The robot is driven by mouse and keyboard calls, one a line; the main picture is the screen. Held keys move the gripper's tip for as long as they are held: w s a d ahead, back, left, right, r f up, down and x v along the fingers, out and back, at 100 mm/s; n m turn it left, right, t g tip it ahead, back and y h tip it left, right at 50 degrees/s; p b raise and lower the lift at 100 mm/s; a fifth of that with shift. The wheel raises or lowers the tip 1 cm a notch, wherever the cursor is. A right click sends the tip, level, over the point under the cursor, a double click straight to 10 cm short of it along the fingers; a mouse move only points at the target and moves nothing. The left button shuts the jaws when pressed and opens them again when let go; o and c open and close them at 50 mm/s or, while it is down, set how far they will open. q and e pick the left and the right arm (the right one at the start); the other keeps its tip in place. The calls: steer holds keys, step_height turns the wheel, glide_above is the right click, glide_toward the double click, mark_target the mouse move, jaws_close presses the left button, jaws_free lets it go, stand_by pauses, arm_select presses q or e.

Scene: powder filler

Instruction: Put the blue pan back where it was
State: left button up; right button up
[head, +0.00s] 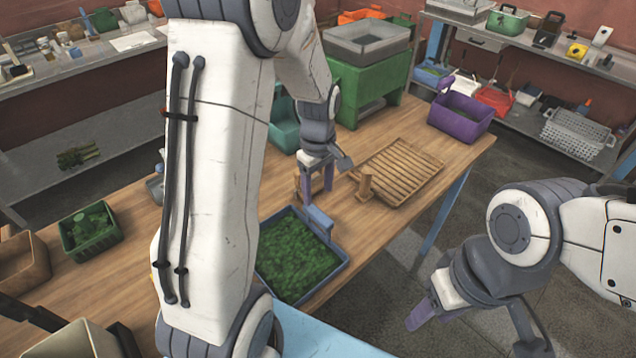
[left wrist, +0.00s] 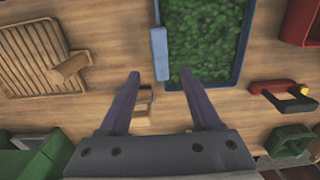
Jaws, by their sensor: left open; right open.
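The blue pan (head: 336,281) rests on the wooden table and holds a green leafy mass; its block-like blue handle (head: 318,221) is on the side towards my left gripper. The pan (left wrist: 241,40) and handle (left wrist: 159,55) also show in the left wrist view. My left gripper (head: 318,190) is open and empty above the table, just beyond the handle. My right gripper (head: 468,318) is open and empty, out over the floor.
A slatted wooden rack (head: 412,160) with a wooden handle (head: 367,186) lies beside the left gripper. A small wooden block (left wrist: 145,108) is beneath it. A purple bin (head: 461,117) and a green stand (head: 370,90) stand farther back. My left arm hides the table's middle.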

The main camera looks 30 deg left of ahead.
arm_select(q)
steer(key=s+d+r+m, duration=0.6)
steer(key=d+r+m, duration=0.15)
steer(key=d, duration=0.35)
steer(key=s+d+m, duration=0.3)
steer(key=s+m, duration=0.3)
steer(key=s, duration=0.1)
steer(key=s+d+m+h, duration=0.1)
steer(key=s+d+m, duration=0.3)
steer(key=s+m, duration=0.3)
steer(key=shift+s+d+r, duration=0.15)
steer(key=shift+s+r, duration=0.3)
steer(key=shift+s, duration=0.35)
steer(key=shift+f, duration=0.1)
step_height(320, 180, down, 3)
steer(key=b, duration=0.3)
